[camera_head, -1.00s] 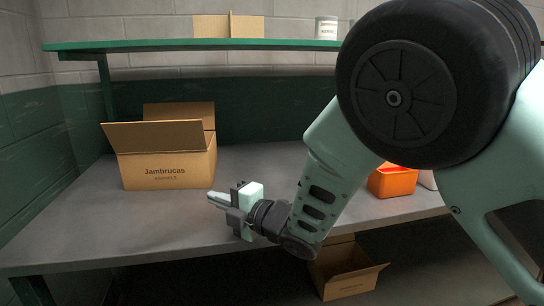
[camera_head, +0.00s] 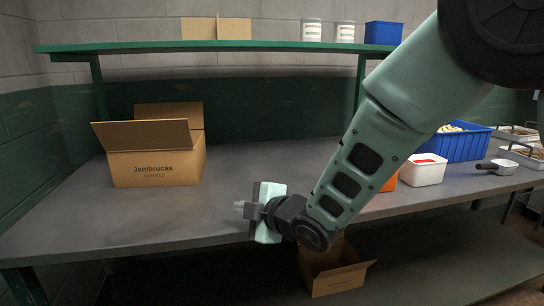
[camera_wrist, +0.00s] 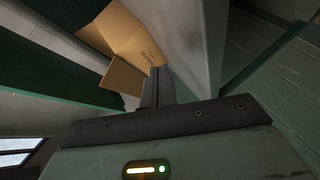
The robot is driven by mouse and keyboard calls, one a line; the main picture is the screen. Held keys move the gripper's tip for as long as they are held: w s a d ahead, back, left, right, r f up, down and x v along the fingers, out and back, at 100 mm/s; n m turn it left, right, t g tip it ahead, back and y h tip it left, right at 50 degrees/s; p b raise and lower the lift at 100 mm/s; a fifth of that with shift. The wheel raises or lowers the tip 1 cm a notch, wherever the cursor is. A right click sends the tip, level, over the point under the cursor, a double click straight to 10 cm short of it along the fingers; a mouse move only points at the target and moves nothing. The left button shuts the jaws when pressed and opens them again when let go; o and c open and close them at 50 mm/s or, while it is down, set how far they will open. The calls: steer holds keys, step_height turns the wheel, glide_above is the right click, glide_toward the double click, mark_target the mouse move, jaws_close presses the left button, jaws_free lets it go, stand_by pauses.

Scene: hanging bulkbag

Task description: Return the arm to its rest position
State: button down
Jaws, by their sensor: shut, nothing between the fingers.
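My gripper (camera_head: 241,208) is at the front of the grey table, low over its front edge in the head view. Its fingers point left. In the wrist view my gripper (camera_wrist: 158,84) has its fingers together with nothing between them. My arm reaches down from the upper right of the head view and hides part of the table and shelf behind it.
An open cardboard box marked Jambrucas (camera_head: 155,165) stands left on the grey table (camera_head: 80,222). Another open box (camera_head: 335,272) sits below. Right are a white tub (camera_head: 422,172) and a blue crate (camera_head: 462,146). A green shelf (camera_head: 200,46) runs above; the table's middle is clear.

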steer(key=s+d+f+m+g+h, duration=0.1)
steer(key=s+d+m+g+h, duration=0.2)
steer(key=s+d+m, duration=0.5)
steer(key=s+d+f+m+g+h, duration=0.15)
steer(key=s+d+g+h, duration=0.35)
steer(key=s, duration=0.8)
steer(key=s+d+m+g+h, duration=0.2)
steer(key=s+d+m, duration=0.3)
steer(key=s+d, duration=0.4)
step_height(320, 180, up, 13)
steer(key=a+p, duration=0.1)
steer(key=p, duration=1.2)
steer(key=shift+s+a, duration=0.3)
steer(key=shift+s, duration=0.15)
